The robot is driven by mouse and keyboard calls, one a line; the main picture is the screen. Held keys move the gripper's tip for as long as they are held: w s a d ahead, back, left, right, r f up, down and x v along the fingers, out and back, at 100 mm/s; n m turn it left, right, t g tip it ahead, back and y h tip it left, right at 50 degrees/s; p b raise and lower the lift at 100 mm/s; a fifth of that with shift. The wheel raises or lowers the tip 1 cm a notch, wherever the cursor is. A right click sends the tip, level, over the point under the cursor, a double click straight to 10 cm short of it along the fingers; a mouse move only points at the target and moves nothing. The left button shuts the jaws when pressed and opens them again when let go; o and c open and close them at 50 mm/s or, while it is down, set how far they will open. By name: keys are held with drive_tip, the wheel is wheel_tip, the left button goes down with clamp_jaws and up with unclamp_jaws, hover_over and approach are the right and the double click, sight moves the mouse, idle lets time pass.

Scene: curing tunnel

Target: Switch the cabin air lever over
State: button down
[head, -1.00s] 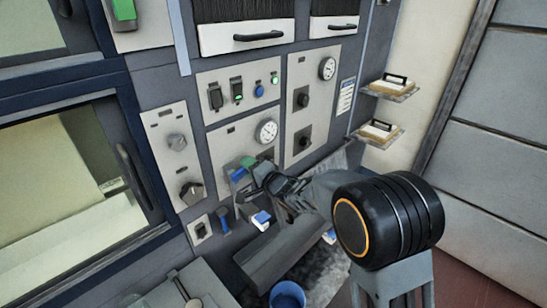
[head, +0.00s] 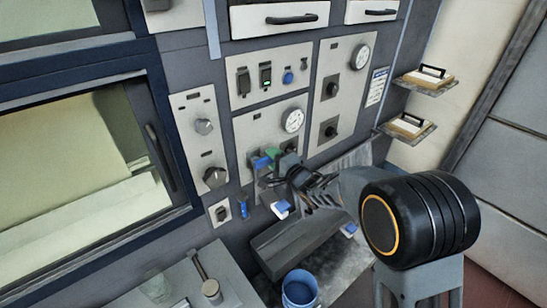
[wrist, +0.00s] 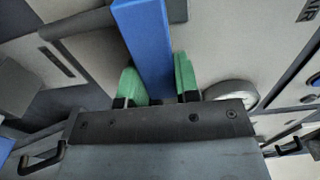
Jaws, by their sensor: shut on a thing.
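A blue lever (head: 264,161) stands out from the grey control panel, just below a round gauge. My gripper (head: 271,158) is at this lever, reaching in from the right. In the wrist view the lever is a flat blue bar (wrist: 146,45) running between the two green fingertips of my gripper (wrist: 155,82). The fingers are shut on it, one on each side. The lever's base is partly hidden by my gripper and wrist in the head view.
Gauges (head: 293,120), switches and knobs (head: 215,177) crowd the panel around my gripper. A smaller blue handle (head: 243,208) is below left. A blue bucket (head: 299,290) stands below. Two small shelves (head: 407,130) jut out at right. A window (head: 85,190) fills the left.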

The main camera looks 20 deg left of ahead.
drive_tip(key=c, duration=0.8)
unclamp_jaws()
drive_tip(key=shift+c, duration=0.2)
drive_tip(key=b+v, duration=0.3)
drive_tip(key=v, duration=1)
drive_tip(key=shift+s+d, duration=0.3)
